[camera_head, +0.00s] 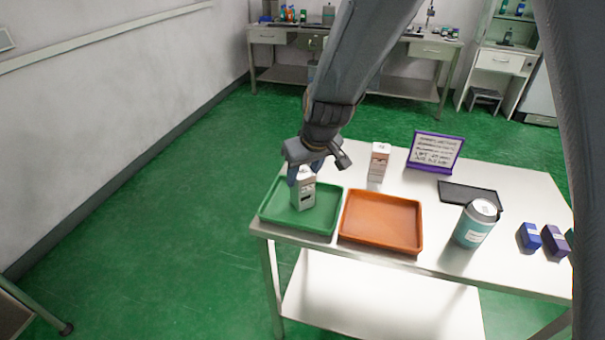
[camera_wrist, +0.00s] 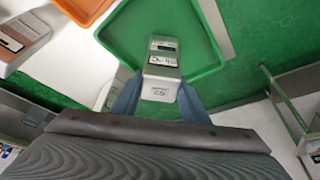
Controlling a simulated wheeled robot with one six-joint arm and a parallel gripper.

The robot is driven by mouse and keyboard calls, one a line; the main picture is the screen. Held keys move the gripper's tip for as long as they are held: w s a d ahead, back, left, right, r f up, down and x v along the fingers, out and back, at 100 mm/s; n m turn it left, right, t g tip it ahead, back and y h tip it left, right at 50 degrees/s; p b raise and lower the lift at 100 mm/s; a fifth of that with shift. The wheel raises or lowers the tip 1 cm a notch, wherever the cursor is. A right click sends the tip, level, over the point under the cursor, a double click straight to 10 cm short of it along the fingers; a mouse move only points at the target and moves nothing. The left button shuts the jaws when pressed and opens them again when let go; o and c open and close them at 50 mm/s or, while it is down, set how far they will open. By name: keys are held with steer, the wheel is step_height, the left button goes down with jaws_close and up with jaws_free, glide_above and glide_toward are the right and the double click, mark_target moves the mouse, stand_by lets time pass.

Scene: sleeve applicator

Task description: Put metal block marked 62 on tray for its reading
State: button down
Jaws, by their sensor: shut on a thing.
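My gripper (camera_head: 303,172) is shut on a metal block (camera_head: 304,195), which is upright over the floor of the green tray (camera_head: 328,227). I cannot tell if its base touches the tray. In the wrist view the block (camera_wrist: 163,62) sits between the two blue fingers of my gripper (camera_wrist: 160,100). Its top bears a small upside-down mark that looks like 62. A small display shows on its side, with digits too small to read surely. The green tray (camera_wrist: 212,58) spreads beyond the block. A second, similar block (camera_head: 379,162) stands behind the orange tray, apart from my gripper.
The orange tray (camera_head: 381,246) is empty, beside the green one. A purple-framed sign (camera_head: 435,152), a dark flat tray (camera_head: 469,196), a grey-and-teal can (camera_head: 475,224) and small blue and purple boxes (camera_head: 530,237) occupy the right of the white table (camera_head: 445,262).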

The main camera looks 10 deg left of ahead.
steer(key=shift+f, duration=0.1)
steer(key=c, duration=1.5)
jaws_free()
steer(key=shift+f, duration=0.1)
steer(key=o, duration=0.5)
steer(key=shift+c, duration=0.2)
steer(key=shift+s+r, duration=0.1)
steer(key=shift+r, duration=0.5)
steer(key=b+v, duration=0.2)
steer(key=v, duration=0.9)
steer(key=s+d+f+m+h, duration=0.1)
steer(key=s+d+f+m, duration=0.1)
steer(key=d, duration=0.8)
steer(key=s+d+f+m+g+h, duration=0.1)
steer(key=s+d+f+m, duration=0.2)
steer(key=s+d, duration=0.3)
steer(key=s+d+f+m+g+h, duration=0.1)
steer(key=s+d+f+m, duration=0.2)
steer(key=d, duration=1)
steer(key=shift+s+d+f, duration=0.4)
steer(key=shift+s+f, duration=0.35)
steer(key=shift+s, duration=0.15)
